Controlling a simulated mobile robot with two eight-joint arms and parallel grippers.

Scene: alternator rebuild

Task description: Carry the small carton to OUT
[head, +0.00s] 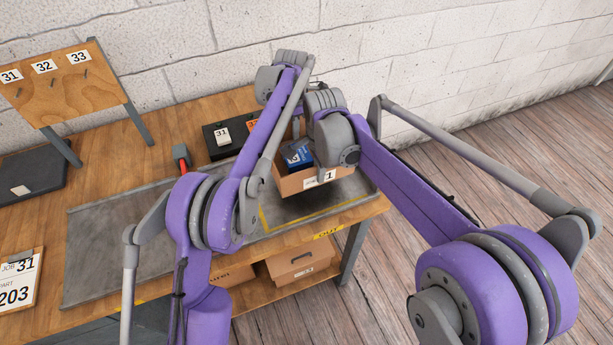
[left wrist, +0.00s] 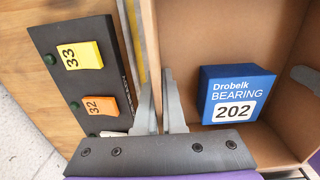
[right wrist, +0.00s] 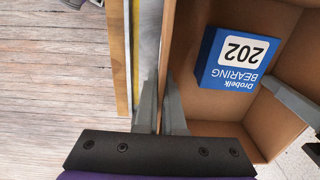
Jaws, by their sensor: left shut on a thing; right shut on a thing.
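The small open carton (head: 292,185) is brown, with a white label on its front. It hangs level above the yellow-outlined OUT area (head: 262,222) at the right end of the bench, with a shadow below. A blue Drobelk bearing box marked 202 (left wrist: 236,97) lies inside; it also shows in the right wrist view (right wrist: 235,60). My left gripper (left wrist: 165,90) is shut on one carton wall. My right gripper (right wrist: 161,95) is shut on another wall.
A black tag block (left wrist: 85,80) with numbered tags stands behind the carton. A red-handled tool (head: 181,155) lies left of it. A job board (head: 20,280) lies at the far left. Other cartons (head: 300,258) sit on the shelf below. The grey mat (head: 110,235) is clear at left.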

